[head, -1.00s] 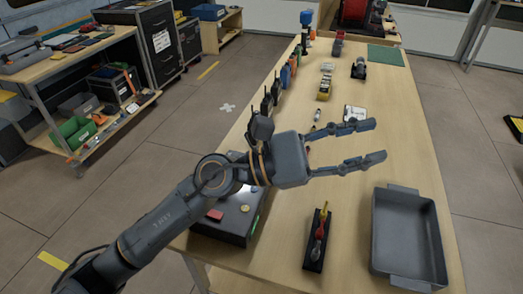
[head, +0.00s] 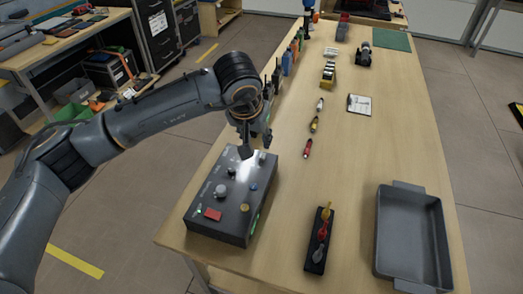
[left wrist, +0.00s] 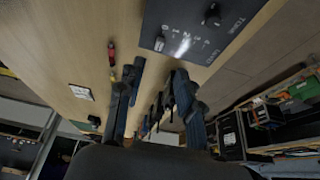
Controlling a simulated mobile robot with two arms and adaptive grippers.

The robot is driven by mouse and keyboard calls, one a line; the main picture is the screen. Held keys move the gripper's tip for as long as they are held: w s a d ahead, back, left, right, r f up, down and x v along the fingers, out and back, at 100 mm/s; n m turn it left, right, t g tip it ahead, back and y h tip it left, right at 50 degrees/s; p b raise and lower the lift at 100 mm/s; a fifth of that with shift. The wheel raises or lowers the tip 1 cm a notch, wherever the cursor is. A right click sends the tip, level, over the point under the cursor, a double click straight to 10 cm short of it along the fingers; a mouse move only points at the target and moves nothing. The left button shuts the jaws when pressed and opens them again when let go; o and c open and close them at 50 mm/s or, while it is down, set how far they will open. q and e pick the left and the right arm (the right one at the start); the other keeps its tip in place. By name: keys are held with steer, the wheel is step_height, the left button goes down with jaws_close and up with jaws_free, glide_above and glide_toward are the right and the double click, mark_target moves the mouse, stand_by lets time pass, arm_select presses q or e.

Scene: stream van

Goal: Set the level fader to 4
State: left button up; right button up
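A dark control box (head: 220,226) stands at the near left edge of the workbench. Its sloped top carries several controls, among them a small light cap (head: 262,157) near its far end, a small knob (head: 231,171) and a larger grey knob (head: 221,190). I cannot tell surely which is the level fader. My left gripper (head: 256,143) points down just above the box's far end, partly hiding it. In the left wrist view the fingers of the gripper (left wrist: 157,68) are spread and empty, with the panel's numbered scale (left wrist: 185,35) ahead of them. My right gripper is not in view.
A grey tray (head: 384,230) and a narrow dark holder (head: 315,262) lie at the right of the bench.

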mark_target(262, 156)
arm_select(q)
steer(key=p+x, duration=0.1)
steer(key=x, duration=0.9)
steer(key=shift+s, duration=0.1)
steer(key=shift+c, duration=0.2)
jaws_close()
